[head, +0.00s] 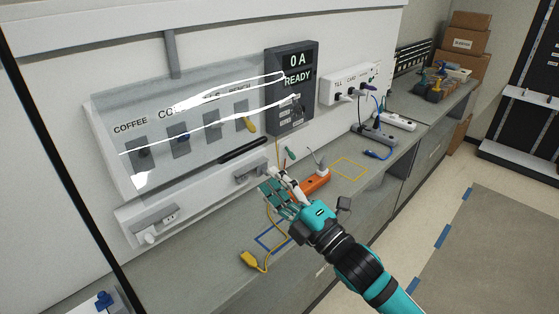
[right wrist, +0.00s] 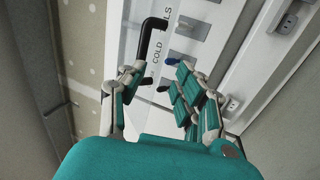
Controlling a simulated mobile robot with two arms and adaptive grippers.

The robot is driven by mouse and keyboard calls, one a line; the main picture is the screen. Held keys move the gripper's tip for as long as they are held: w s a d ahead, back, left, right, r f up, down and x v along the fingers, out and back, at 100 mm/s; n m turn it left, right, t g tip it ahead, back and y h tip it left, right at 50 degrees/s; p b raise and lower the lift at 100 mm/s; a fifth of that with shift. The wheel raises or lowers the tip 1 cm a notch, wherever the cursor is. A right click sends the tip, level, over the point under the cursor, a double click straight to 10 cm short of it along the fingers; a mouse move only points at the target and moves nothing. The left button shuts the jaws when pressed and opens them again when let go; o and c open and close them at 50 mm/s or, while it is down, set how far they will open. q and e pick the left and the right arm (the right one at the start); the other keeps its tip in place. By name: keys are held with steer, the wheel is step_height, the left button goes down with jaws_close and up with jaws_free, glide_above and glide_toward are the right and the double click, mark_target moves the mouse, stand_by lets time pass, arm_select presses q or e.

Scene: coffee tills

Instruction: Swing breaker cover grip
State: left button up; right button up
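The breaker panel has a clear cover (head: 200,105) over a row of switches labelled COFFEE to BENCH; bright glare streaks cross it. The black cover grip (head: 243,151) is a dark bar at the cover's lower right. In the right wrist view the grip (right wrist: 145,48) is a black bracket just beyond the fingertips, its lower end close to the left finger. My right gripper (head: 275,187) is teal and white, open and empty, below and right of the grip in the head view. I cannot tell whether a finger touches the grip. My left gripper is out of view.
A display (head: 291,85) reading "0 A READY" hangs right of the cover. An orange power strip (head: 313,186) lies beside my right gripper, and a yellow plug (head: 250,259) lies on the counter in front. Outlets (head: 252,171) sit below the panel. Boxes (head: 468,42) stand far right.

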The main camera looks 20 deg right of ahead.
mark_target(249, 148)
steer(key=w+a+r+p, duration=0.2)
steer(key=w+r, duration=0.3)
steer(key=w, duration=0.1)
steer(key=shift+a+n+y, duration=0.3)
steer(key=shift+a+n, duration=0.1)
steer(key=shift+w, duration=0.2)
steer(key=shift+c, duration=0.7)
jaws_close()
steer(key=shift+f, duration=0.1)
